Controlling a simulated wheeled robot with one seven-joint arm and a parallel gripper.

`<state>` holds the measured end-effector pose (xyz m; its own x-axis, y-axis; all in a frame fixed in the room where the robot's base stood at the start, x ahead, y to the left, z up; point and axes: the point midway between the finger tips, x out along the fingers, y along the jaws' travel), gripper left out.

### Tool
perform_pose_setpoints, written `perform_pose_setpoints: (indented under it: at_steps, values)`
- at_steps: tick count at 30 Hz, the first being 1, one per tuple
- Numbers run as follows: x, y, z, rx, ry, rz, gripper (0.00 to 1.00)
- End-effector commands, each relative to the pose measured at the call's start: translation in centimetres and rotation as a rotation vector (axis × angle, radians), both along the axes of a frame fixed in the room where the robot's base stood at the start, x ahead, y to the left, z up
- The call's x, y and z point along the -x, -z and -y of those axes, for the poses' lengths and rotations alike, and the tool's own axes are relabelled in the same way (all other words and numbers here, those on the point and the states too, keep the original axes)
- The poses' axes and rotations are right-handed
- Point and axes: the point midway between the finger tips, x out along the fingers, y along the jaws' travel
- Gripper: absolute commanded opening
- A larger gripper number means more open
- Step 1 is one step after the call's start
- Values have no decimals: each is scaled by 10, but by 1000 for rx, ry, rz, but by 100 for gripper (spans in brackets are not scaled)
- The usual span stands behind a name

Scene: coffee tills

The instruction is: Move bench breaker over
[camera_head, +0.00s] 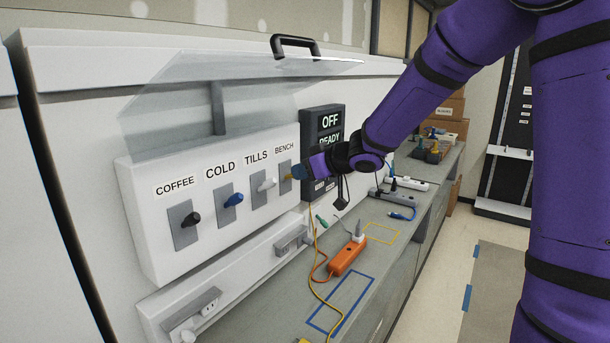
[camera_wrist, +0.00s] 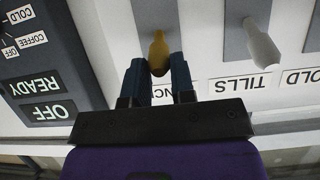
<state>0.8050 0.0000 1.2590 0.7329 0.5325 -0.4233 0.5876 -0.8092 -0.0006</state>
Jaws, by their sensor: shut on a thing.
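The bench breaker is the yellow lever (camera_head: 286,174) at the right end of the white breaker box (camera_head: 150,240), below the BENCH label (camera_head: 284,149). My gripper (camera_head: 297,172) is at it from the right, and its blue fingers partly hide it in the head view. In the wrist view, which is upside down, the yellow lever (camera_wrist: 158,46) stands between the two blue fingertips (camera_wrist: 158,68). My gripper is shut on the lever. Which way the lever is set is hard to tell.
Beside it are the white TILLS lever (camera_head: 267,184), blue COLD lever (camera_head: 233,199) and black COFFEE lever (camera_head: 193,218). A clear cover (camera_head: 220,85) is raised above. A dark sign (camera_head: 325,122) reads OFF and READY. An orange power strip (camera_head: 347,258) and cables lie on the counter below.

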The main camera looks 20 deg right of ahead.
Motion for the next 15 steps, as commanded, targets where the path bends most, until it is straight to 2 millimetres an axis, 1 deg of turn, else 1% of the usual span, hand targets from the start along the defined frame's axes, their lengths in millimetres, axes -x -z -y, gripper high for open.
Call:
perform_pose_setpoints:
  at_steps: [2,11,15]
  values:
    - [-2,-4,0,0,0,5,10]
    - [-2,-4,-1,0,0,4,10]
    - [-3,-8,-2,0,0,4,10]
